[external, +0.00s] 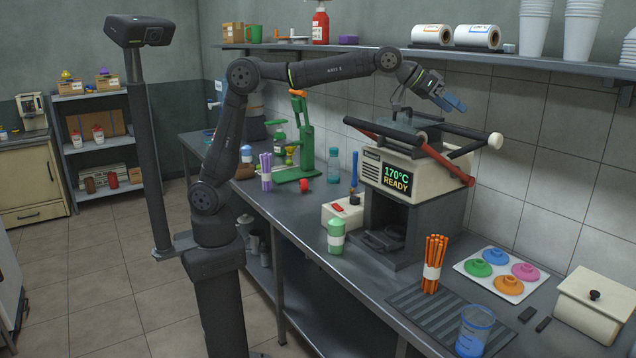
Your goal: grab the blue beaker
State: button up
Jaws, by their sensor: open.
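The blue beaker (474,332) is clear with a blue tint and markings. It stands upright at the front of the counter near the bottom edge of the external view. My gripper (452,103) has blue fingers and is open. It is raised above the press machine, well behind and above the beaker and apart from it. Nothing shows between its fingers.
The press machine (397,180), with red and black handles, stands mid-counter. Orange sticks (434,262) stand on a dark ribbed mat (410,300) near the beaker. A tray of coloured lids (528,298) and a cream box (592,305) lie to the right. A shelf (440,58) runs overhead.

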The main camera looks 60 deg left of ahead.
jog(key=s+d+f+m+g+y, duration=0.1)
jog(key=s+d+f+m+g, duration=0.15)
jog(key=s+d+f, duration=0.55)
jog(key=s+d+f+m+g+y, duration=0.15)
jog(key=s+d+f+m, duration=0.35)
jog(key=f, duration=0.6)
jog(key=s+d+f+m+g+y, duration=0.1)
jog(key=s+d+f+m+g, duration=0.15)
jog(key=s+d+f, duration=0.5)
send_near(478, 318)
jog(key=s, duration=0.1)
jog(key=d+f, duration=0.1)
jog(key=s+d, duration=0.1)
jog(key=shift+s+f+n+g, duration=0.3)
jog(key=shift+s+g, duration=0.05)
jog(key=shift+s, duration=0.05)
jog(key=shift+w+d+x, duration=0.15)
jog(key=shift+w+x, duration=0.05)
jog(key=shift+x, duration=1.3)
jog(key=shift+w+d+x, duration=0.15)
jog(key=shift+d+x, duration=0.05)
jog(key=shift+x, duration=1.35)
jog(key=shift+r, duration=0.15)
jog(key=c, duration=1.3)
jog(key=shift+r, duration=0.15)
